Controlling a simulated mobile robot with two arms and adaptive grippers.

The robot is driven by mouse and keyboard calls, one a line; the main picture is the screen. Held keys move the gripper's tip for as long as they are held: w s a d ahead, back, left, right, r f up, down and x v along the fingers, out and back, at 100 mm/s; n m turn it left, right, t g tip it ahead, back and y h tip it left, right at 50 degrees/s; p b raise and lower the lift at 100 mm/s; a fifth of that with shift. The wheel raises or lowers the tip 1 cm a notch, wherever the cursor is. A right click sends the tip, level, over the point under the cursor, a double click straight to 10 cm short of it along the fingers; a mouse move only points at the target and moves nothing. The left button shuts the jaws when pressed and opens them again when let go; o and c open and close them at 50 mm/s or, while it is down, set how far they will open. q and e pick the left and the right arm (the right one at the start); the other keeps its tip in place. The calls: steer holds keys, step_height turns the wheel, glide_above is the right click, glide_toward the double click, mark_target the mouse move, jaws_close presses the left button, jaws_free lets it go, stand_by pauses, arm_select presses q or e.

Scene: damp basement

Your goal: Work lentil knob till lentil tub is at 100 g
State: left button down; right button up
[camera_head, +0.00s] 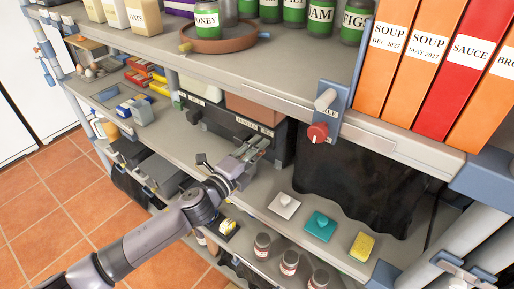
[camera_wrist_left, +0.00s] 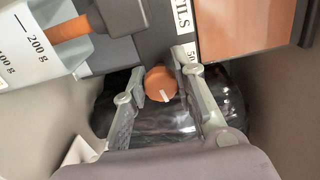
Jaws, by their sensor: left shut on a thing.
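My left gripper (camera_head: 262,147) reaches under the upper shelf to the front of a dark dispenser (camera_head: 218,121) with a lentil label. In the left wrist view, its two fingers stand on either side of the round orange knob (camera_wrist_left: 160,84) and are shut on it. The knob has a white pointer mark, directed toward the lower right. A label ending in "TILS" (camera_wrist_left: 184,15) shows above it. A pale panel marked 100 g and 200 g (camera_wrist_left: 35,50) is at the left, with an orange bar (camera_wrist_left: 68,28) beside the 200 mark. The lentil level cannot be read. My right gripper is out of view.
Jars (camera_head: 289,262) stand below. Boxes and jars fill the top shelf (camera_head: 250,65).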

arm_select(q)
steer(key=shift+m, duration=0.9)
steer(key=c, duration=1.3)
jaws_free()
steer(key=v, duration=1.2)
